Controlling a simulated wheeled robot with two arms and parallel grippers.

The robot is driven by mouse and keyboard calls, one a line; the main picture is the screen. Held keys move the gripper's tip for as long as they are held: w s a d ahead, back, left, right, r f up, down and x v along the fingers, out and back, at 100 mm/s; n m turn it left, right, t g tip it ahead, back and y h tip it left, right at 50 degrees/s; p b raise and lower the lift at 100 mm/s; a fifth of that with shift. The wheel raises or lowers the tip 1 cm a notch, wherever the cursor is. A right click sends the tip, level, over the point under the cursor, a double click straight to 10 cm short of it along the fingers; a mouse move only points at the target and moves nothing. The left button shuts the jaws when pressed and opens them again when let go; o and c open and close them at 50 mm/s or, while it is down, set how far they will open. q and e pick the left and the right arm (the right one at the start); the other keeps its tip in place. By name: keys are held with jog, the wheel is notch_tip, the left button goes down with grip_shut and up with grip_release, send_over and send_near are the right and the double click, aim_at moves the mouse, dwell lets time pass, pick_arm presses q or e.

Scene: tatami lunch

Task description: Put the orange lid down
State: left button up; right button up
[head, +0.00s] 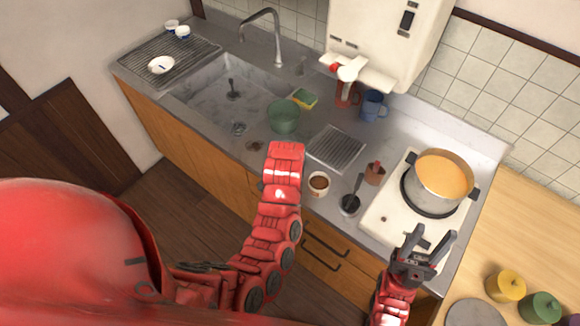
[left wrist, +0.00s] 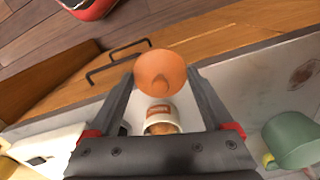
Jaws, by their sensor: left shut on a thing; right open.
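The orange lid (left wrist: 160,73), round with a small knob, is in the left wrist view. My left gripper (left wrist: 163,80) is shut on it, with one finger at each side. Beyond the lid in that view is a white cup (left wrist: 160,112) with a brown label; it also shows on the counter in the head view (head: 318,182). In the head view my left arm reaches over the counter's front edge, and the left fingers and lid are hidden. My right gripper (head: 432,237) is open and empty near the front right corner of the stove.
A pot (head: 440,182) of orange liquid sits on the white stove (head: 385,212). A ladle rest (head: 350,204), a brown container (head: 375,174), a wire rack (head: 337,148) and a green bowl (head: 284,118) stand nearby. Canisters (head: 505,286) stand at the lower right.

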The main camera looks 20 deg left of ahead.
pick_arm(q)
jog(key=w+a+b, duration=0.1)
jog(key=w+b, duration=0.1)
jog(key=w, duration=0.1)
jog(key=w+a+f+b, duration=0.1)
jog(key=w+b, duration=0.2)
jog(key=w, duration=0.1)
jog(key=w+a+f+b, duration=0.1)
jog(key=w+b, duration=0.2)
jog(key=shift+w+a, duration=0.25)
jog(key=shift+w, duration=0.1)
jog(key=shift+w+a+r+p, duration=0.2)
jog(key=shift+w+r+p, duration=0.25)
jog(key=shift+w, duration=0.35)
jog(key=shift+w+a+f, duration=0.1)
jog(key=shift+w+a, duration=0.1)
jog(key=shift+w, duration=0.3)
jog(key=shift+f+p, duration=0.25)
jog(key=shift+p, duration=0.35)
jog(key=shift+f+p, duration=0.6)
jog(key=shift+f, duration=1)
